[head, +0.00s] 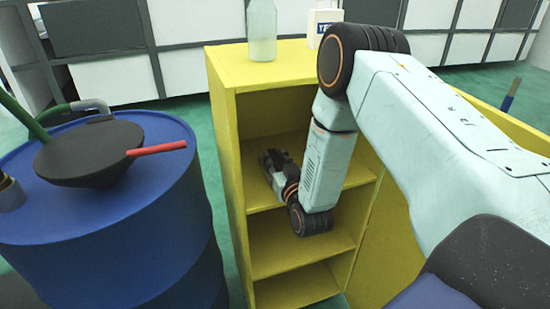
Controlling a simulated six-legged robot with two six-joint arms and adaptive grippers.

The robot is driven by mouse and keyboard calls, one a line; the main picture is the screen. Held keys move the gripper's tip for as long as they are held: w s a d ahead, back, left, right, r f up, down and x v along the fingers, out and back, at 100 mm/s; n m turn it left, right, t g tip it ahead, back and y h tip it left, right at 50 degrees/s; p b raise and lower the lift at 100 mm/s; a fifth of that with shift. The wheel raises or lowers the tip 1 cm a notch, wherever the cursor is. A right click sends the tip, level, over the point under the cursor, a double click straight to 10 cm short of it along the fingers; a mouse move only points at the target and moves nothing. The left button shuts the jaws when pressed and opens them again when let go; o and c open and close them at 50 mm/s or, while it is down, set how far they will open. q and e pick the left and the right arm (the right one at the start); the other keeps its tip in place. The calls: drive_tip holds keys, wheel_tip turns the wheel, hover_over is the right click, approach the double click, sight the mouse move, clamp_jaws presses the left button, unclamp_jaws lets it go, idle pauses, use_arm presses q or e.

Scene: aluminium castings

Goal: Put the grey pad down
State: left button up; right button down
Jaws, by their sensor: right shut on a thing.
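My right gripper (268,160) is inside the upper compartment of the yellow shelf unit (222,90), just above the shelf board. Its dark fingers point away from me, toward the back left of the compartment. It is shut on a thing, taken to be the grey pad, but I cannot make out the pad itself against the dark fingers. I cannot tell whether the pad touches the shelf board. My left gripper is not in view.
A glass bottle (261,30) and a white box (323,22) stand on top of the shelf unit. Lower compartments look empty.

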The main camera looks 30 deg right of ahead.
drive_tip(key=shift+s+a+f, duration=0.1)
drive_tip(key=shift+f, duration=0.1)
drive_tip(key=c, duration=1.2)
unclamp_jaws()
drive_tip(key=shift+f, duration=0.1)
drive_tip(key=shift+o, duration=0.7)
drive_tip(key=shift+r, duration=0.35)
drive_tip(key=p+v, duration=0.3)
drive_tip(key=v, duration=0.8)
drive_tip(key=shift+s, duration=0.4)
drive_tip(key=shift+s+f, duration=0.1)
